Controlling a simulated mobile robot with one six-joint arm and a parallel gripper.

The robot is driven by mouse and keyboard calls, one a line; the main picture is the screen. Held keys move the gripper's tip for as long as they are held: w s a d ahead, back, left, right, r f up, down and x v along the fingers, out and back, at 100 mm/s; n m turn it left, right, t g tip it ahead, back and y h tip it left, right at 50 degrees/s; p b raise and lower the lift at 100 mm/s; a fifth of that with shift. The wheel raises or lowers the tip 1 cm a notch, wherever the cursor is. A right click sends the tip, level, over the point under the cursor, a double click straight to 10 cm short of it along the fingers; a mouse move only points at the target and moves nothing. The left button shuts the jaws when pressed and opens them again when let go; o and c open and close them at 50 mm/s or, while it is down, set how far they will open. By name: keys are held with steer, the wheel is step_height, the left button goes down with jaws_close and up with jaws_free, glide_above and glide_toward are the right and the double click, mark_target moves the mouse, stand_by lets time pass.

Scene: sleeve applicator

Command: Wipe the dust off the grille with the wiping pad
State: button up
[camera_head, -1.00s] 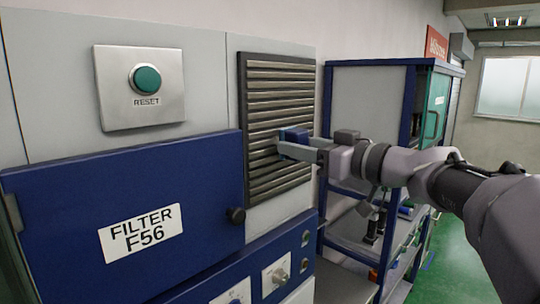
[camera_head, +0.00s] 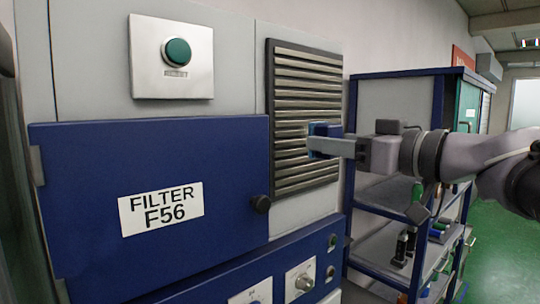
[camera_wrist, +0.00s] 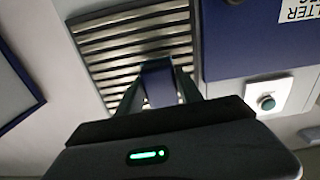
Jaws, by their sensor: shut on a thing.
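The grille (camera_head: 295,105) is a dark-framed panel of horizontal slats on the grey machine front, right of the RESET button. It also shows in the wrist view (camera_wrist: 110,45). My gripper (camera_head: 318,145) is shut on the blue wiping pad (camera_head: 325,130), in front of the grille's right part at mid height. In the wrist view the pad (camera_wrist: 158,82) sits between the two fingers, over the slats. I cannot tell whether the pad touches the slats. The slats look light and greyish in places; dust is not clearly distinguishable.
A blue door (camera_head: 160,190) labelled FILTER F56 with a black knob (camera_head: 261,204) is left of the grille. The green RESET button (camera_head: 177,52) is above it. A blue-framed shelf (camera_head: 385,195) with small items stands right, below my arm.

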steer(key=shift+b+v, duration=0.3)
steer(key=shift+v, duration=0.5)
steer(key=b+v, duration=0.1)
steer(key=v, duration=0.2)
steer(key=shift+b, duration=0.35)
steer(key=shift+b+x, duration=0.6)
steer(key=shift+x, duration=2.75)
steer(key=shift+x, duration=0.95)
